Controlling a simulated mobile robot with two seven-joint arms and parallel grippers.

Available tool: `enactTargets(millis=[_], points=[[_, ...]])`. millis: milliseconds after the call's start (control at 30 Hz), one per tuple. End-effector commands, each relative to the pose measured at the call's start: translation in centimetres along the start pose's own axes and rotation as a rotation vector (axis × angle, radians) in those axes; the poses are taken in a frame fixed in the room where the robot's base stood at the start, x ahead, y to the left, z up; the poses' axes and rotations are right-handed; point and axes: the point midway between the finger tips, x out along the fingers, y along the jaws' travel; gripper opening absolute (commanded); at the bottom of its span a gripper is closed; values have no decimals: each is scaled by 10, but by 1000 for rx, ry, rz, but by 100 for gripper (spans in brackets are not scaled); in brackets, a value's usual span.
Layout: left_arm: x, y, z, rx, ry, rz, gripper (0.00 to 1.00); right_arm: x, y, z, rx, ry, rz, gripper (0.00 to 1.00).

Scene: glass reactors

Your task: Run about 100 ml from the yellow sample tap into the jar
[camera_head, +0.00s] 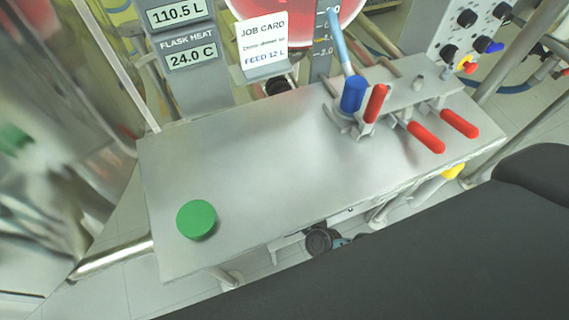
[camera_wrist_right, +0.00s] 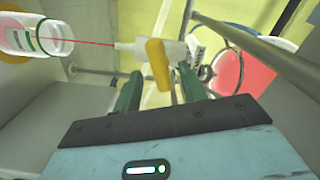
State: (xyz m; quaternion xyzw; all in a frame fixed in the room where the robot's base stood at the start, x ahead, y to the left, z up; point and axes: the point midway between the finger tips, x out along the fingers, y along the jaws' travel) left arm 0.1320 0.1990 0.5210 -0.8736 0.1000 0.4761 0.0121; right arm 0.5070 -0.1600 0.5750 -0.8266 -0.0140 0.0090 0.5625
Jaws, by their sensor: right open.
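The yellow sample tap (camera_wrist_right: 158,64) has a white body and spout (camera_wrist_right: 130,48) in the right wrist view. A thin red stream runs from the spout toward the open mouth of the clear and white jar (camera_wrist_right: 22,38) at the upper left. The jar has green markings; its liquid level cannot be made out. My right gripper (camera_wrist_right: 160,88) is open, its green fingers on either side of the yellow handle; contact cannot be told. In the head view a yellow handle (camera_head: 453,171) shows below the bench's front edge. My left gripper is out of view.
The steel bench (camera_head: 260,170) is mostly bare. A green round cap (camera_head: 197,219) lies at its left. A blue handle (camera_head: 352,94) and red handles (camera_head: 426,137) stand at its right. A job card (camera_head: 260,42) reads FEED 12 L. Rails (camera_wrist_right: 260,45) cross near the tap.

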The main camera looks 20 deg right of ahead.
Motion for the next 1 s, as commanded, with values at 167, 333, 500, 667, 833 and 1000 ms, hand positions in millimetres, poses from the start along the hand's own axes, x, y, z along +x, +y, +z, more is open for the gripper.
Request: enactTargets(millis=[167,333,500,667,833,1000], points=[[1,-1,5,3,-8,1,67,24,0,1,-1,-1,0,42],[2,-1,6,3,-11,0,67,35,0,1,0,-1,1,42],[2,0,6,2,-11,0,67,37,0,0,1,-1,1,42],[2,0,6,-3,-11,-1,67,37,0,0,1,-1,1,38],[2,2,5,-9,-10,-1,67,37,0,0,1,-1,1,16],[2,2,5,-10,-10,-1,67,37,0,0,-1,-1,1,2]])
